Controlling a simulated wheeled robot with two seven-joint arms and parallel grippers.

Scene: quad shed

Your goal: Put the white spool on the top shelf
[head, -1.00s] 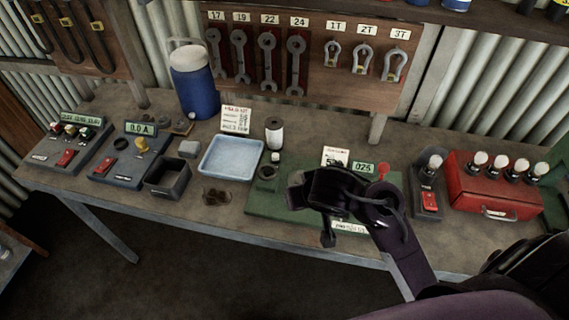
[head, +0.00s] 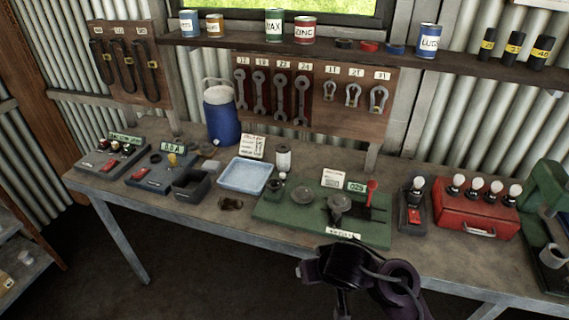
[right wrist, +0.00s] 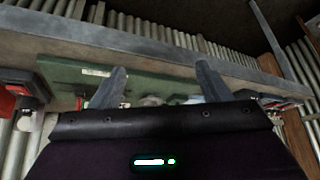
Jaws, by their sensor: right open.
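The white spool (head: 283,158), a small upright white cylinder with a dark top, stands on the workbench (head: 400,250) between the blue tray and the green board. A long wooden shelf (head: 400,62) runs along the wall above the tool board. My right gripper (head: 322,284) is low in the head view, in front of the bench edge, apart from the spool. In the right wrist view its two fingers (right wrist: 163,85) are spread with nothing between them. My left gripper is not in view.
The shelf holds cans (head: 304,30), dark and red rings (head: 368,46) and black yellow-banded cylinders (head: 513,48), with bare stretches between. Near the spool are a blue tray (head: 245,177), a blue jug (head: 221,115) and a green board (head: 270,213) with a red lever. A red box (head: 475,222) stands right.

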